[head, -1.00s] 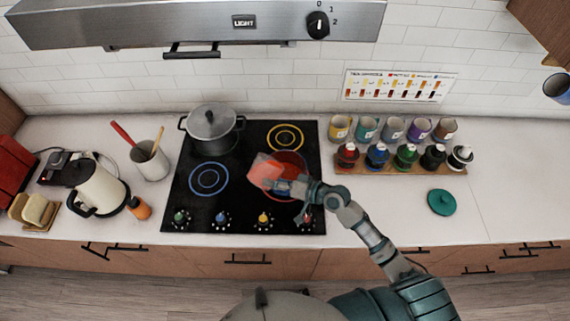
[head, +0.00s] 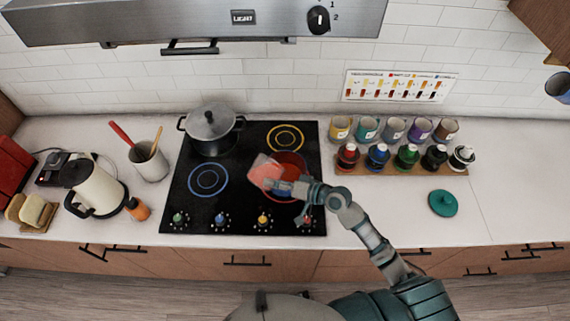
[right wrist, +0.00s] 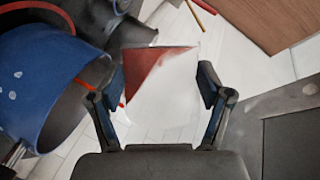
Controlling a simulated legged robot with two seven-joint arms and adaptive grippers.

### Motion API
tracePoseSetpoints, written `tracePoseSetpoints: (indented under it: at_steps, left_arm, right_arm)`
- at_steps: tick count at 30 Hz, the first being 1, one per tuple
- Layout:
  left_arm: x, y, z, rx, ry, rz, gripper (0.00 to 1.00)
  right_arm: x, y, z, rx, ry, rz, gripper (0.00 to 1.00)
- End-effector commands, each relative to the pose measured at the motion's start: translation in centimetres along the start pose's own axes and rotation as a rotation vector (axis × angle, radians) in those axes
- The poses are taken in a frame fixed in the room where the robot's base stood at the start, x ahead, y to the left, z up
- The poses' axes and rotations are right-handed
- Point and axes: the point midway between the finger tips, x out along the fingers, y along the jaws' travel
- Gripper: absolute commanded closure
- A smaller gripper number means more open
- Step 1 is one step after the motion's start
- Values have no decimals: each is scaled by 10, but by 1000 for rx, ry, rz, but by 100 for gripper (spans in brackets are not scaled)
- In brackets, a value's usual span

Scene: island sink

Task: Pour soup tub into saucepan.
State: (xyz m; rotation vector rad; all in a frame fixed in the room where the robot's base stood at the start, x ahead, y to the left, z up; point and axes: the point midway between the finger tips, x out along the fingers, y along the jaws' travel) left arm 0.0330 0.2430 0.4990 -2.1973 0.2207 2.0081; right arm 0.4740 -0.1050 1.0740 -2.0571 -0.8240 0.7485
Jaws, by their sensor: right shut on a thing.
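My right gripper (head: 283,186) is shut on the soup tub (head: 264,170), a clear tub with red soup in it. It holds the tub tilted over the front right of the hob. In the right wrist view the tub (right wrist: 165,95) is between both fingers, with red soup in its upper left corner. The saucepan (head: 298,164) stands on the front right burner, partly hidden by the tub and gripper. Its blue outside (right wrist: 50,75) shows in the right wrist view, close beside the tub. Red shows inside the saucepan in the head view. My left gripper is not in view.
A lidded grey pot (head: 210,130) stands on the back left burner. A teal lid (head: 442,203) lies on the right counter. Several bottles and cups fill a wooden rack (head: 400,165) at the back right. A kettle (head: 93,190) and utensil crock (head: 150,163) stand left of the hob.

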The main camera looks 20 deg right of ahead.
Motion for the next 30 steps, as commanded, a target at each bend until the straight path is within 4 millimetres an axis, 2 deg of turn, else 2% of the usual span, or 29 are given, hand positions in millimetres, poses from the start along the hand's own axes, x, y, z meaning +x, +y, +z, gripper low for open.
tracePoseSetpoints:
  at_steps: [30]
  left_arm:
    - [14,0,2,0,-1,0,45]
  right_arm:
    - [0,5,1,108,-1,-46,62]
